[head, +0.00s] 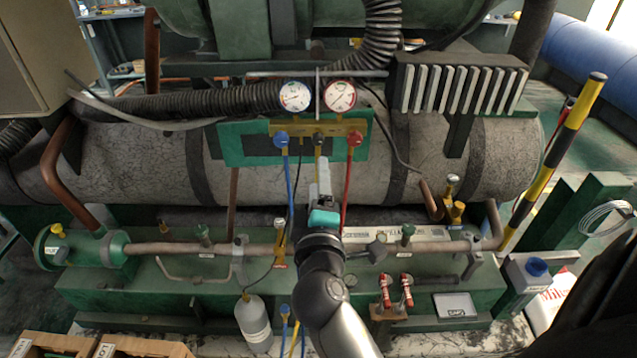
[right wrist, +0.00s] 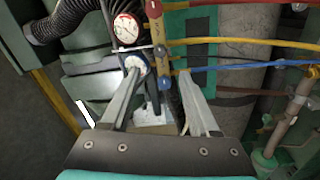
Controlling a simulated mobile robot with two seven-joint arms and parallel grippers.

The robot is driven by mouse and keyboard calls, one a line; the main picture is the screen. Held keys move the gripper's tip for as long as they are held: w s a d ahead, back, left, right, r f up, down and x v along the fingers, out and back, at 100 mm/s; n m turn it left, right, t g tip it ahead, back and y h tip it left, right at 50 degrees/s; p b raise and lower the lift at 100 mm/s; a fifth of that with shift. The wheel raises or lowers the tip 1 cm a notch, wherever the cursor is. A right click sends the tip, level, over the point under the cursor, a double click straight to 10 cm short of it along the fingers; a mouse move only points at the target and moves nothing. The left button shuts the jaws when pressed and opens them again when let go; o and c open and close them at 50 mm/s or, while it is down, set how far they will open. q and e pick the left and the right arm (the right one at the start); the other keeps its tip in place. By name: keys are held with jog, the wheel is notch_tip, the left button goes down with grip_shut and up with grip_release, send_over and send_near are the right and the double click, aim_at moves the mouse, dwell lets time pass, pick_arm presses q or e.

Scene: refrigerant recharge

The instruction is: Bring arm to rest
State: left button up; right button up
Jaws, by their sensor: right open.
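My right arm rises from the bottom of the head view. Its gripper (head: 323,168) points up toward the gauge manifold (head: 318,128), in front of its hoses. In the right wrist view, the gripper (right wrist: 160,72) has its two fingers spread, with nothing clearly held between them. The manifold bar also shows there (right wrist: 155,32), beyond the fingertips. The blue gauge (head: 294,96) and red gauge (head: 340,96) sit above the bar. A blue hose (head: 290,180) and a red hose (head: 345,185) hang below; a yellow one is partly hidden by the gripper. My left gripper is not in view.
A large grey cylinder (head: 105,165) and a copper pipe (head: 180,248) run across the green frame. A white bottle (head: 253,320) stands at the front. Red-handled tools (head: 406,290) and a small scale (head: 455,305) lie right. A yellow-black post (head: 560,140) leans at right.

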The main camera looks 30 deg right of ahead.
dwell(0.5)
jog(key=a+f+n+g+y, duration=0.1)
jog(key=a+f+y, duration=0.2)
jog(key=f, duration=0.7)
jog(key=a+f+g+y, duration=0.2)
jog(key=a+f, duration=0.1)
jog(key=f, duration=0.7)
jog(key=s+a+f+m+g+y, duration=0.15)
jog(key=s+f, duration=0.25)
jog(key=f, duration=0.4)
jog(key=s+a+f+g+y, duration=0.1)
jog(key=s+a+f+g, duration=0.15)
jog(key=f, duration=0.55)
jog(key=s+d+f+m+g, duration=0.1)
jog(key=s+f+m+g, duration=0.1)
jog(key=s+f, duration=0.4)
jog(key=s+d+f+m+g+y, duration=0.1)
jog(key=s+f, duration=0.4)
jog(key=s, duration=0.9)
jog(key=s+d+f+m+g, duration=0.1)
jog(key=s+f+m+g, duration=0.2)
jog(key=s+f, duration=0.3)
jog(key=s+g, duration=0.1)
jog(key=s, duration=0.4)
jog(key=shift+d+f+y, duration=0.35)
jog(key=shift+d, duration=0.05)
